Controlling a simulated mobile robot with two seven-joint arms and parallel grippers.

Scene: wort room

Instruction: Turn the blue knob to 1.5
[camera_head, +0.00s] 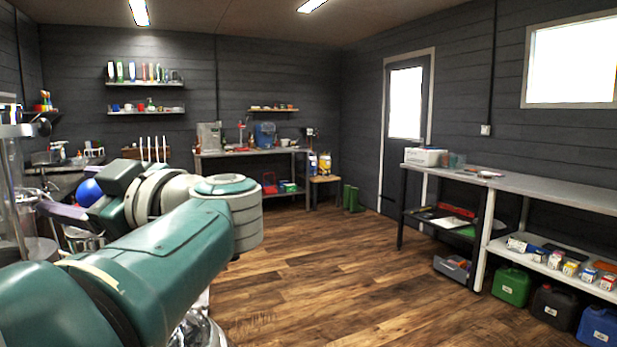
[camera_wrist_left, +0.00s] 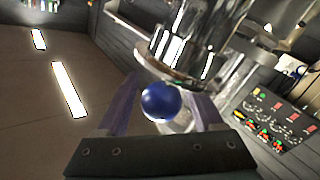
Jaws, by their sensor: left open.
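The blue knob is a round, glossy ball (camera_head: 90,192) at the left of the head view, partly hidden by my arm. In the left wrist view the blue knob (camera_wrist_left: 160,102) appears between the two purple fingers of my left gripper (camera_wrist_left: 160,94). The fingers are apart, one on each side of it, and I see no clear contact. In the head view a purple finger of my left gripper (camera_head: 62,209) shows beside the knob. No scale or number is readable. My right gripper is not in view.
A shiny metal vessel (camera_wrist_left: 185,45) stands behind the knob in the left wrist view. In the head view, a long shelf table (camera_head: 545,190) stands right, a workbench (camera_head: 250,152) at the back. The wooden floor between is clear.

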